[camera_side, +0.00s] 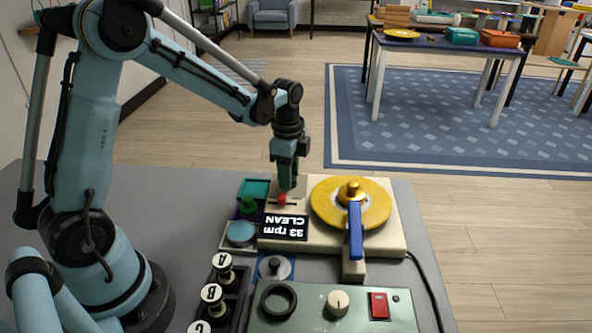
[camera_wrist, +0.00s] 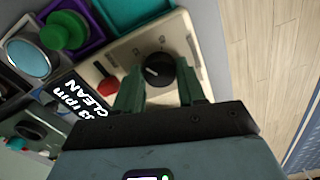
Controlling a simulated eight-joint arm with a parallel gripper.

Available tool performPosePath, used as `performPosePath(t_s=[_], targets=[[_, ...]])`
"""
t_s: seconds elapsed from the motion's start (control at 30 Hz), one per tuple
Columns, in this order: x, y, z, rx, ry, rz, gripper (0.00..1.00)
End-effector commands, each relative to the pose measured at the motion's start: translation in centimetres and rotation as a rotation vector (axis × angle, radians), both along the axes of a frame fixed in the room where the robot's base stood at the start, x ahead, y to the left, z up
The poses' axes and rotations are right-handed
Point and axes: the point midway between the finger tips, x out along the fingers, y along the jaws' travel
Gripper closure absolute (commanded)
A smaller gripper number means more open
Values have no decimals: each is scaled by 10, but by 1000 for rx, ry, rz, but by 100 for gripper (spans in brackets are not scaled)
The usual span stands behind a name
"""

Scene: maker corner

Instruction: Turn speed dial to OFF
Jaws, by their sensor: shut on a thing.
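The speed dial, a black round knob (camera_wrist: 158,69), sits on the cream base of a record-cleaning machine (camera_side: 391,231). My gripper (camera_wrist: 157,78) points down at it, with one green finger on each side, shut on the dial. In the side view my gripper (camera_side: 288,187) hides the dial. A red slider knob (camera_wrist: 107,86) is just left of the fingers in the wrist view. A black display (camera_side: 285,227) reads "33 rpm CLEAN", upside down in the side view. I cannot read the dial's pointer position or an OFF mark.
The yellow platter (camera_side: 328,205) and blue arm (camera_side: 356,230) stand right of my gripper in the side view. Left are a green knob (camera_side: 247,205) and a pale blue disc (camera_side: 241,233). Lettered plungers (camera_side: 211,293) and a green control panel (camera_side: 355,318) stand nearer the camera.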

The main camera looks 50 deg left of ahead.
Motion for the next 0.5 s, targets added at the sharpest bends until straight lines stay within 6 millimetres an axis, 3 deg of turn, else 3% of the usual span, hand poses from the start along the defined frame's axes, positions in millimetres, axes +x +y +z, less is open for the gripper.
performPosePath(t_s=[0.5], targets=[[0,0,0,-1,1,112,91]])
